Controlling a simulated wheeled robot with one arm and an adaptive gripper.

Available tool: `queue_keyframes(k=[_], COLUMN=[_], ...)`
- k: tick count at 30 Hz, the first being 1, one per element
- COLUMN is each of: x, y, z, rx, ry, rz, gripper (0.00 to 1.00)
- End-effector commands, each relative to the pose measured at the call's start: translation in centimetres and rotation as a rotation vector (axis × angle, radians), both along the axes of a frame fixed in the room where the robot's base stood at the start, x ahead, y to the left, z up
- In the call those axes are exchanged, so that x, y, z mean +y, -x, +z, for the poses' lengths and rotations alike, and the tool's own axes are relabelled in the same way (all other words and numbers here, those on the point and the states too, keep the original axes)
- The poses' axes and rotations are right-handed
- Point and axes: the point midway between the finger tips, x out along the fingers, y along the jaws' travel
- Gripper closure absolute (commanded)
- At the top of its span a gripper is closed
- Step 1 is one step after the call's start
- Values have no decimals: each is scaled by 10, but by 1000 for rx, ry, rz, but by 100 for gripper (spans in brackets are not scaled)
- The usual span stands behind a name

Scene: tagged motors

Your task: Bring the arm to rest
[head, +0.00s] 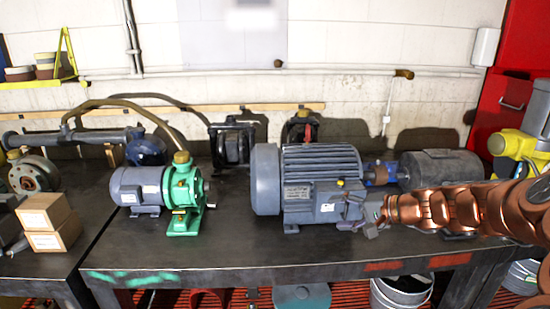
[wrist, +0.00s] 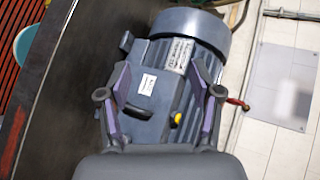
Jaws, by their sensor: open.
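My arm, with copper-coloured links, reaches in from the right in the head view. My gripper (head: 374,217) is at its end, in front of the right part of the large grey motor (head: 318,172). In the wrist view my gripper (wrist: 163,90) is open, its two fingers spread with nothing held between them. The large grey motor (wrist: 190,60) lies beyond the fingers, with its terminal box and a white label between them. I cannot tell how far the fingertips are from the motor. The arm hides part of the bench and the motor's right side.
The dark bench (head: 230,255) carries a small motor with a green pump (head: 185,195) at left and a grey cylindrical machine (head: 440,168) at right. Cardboard boxes (head: 48,222) stand far left. A red cabinet (head: 500,80) is at right. The bench's front strip is mostly clear.

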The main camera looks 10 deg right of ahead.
Motion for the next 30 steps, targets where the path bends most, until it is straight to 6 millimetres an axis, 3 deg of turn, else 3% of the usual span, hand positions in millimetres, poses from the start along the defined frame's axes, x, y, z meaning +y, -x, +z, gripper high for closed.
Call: queue_keyframes(k=[5, 9, 15, 22, 30], x=[54, 106, 149, 152, 112], y=[31, 79, 159, 248, 335], z=[2, -5, -22, -46, -64], rx=[36, 95, 195, 327, 480], ry=[72, 187, 368, 602, 877], rz=[143, 308, 512, 676, 763], gripper=[36, 36, 36, 36, 36])
